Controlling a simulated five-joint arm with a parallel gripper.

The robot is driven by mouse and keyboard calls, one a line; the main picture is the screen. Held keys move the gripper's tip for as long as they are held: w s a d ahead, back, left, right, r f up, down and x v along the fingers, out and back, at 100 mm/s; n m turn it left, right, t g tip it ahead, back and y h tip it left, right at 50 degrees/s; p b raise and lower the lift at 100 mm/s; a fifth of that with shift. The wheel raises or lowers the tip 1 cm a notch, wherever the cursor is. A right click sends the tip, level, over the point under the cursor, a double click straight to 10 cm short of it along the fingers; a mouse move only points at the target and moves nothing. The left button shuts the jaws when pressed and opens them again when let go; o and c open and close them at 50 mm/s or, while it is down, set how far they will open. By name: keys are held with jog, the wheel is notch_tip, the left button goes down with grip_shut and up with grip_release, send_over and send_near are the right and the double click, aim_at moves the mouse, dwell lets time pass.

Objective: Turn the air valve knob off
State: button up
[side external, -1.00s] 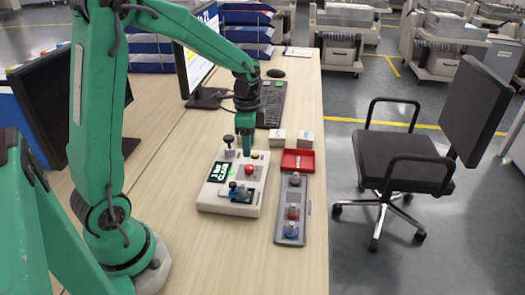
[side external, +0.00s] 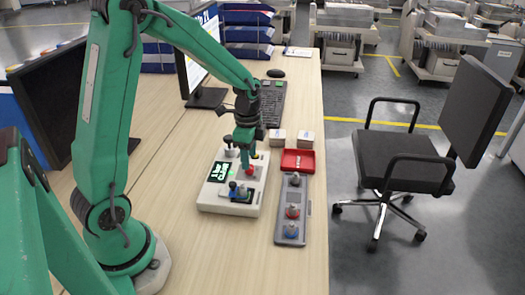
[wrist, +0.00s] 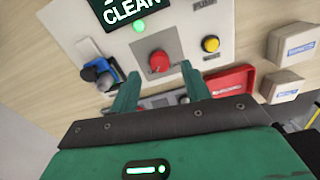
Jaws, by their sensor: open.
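A white control box (side external: 213,203) stands on the desk. It carries a red knob (wrist: 158,60) on a grey square plate, a yellow push button (wrist: 210,44), a blue-handled fitting (wrist: 100,75) and a lit screen (wrist: 125,11) reading "CLEAR". No label that I can read marks which is the air valve knob. My gripper (wrist: 161,84) is open and empty. In the wrist view its fingers point toward the red knob, one to each side and a little short of it. In the side view my gripper (side external: 247,163) is over the red knob and partly hides it.
A grey tray (side external: 291,222) with several knobs lies right of the box, near the desk edge. A shallow red tray (side external: 298,160) and two small boxes (side external: 305,139) are behind it. A keyboard (side external: 271,103) is farther back. Bare desk lies in front of the box.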

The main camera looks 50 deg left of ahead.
aim_at(237, 175)
jog(key=shift+f, duration=1.75)
jog(key=c, duration=1)
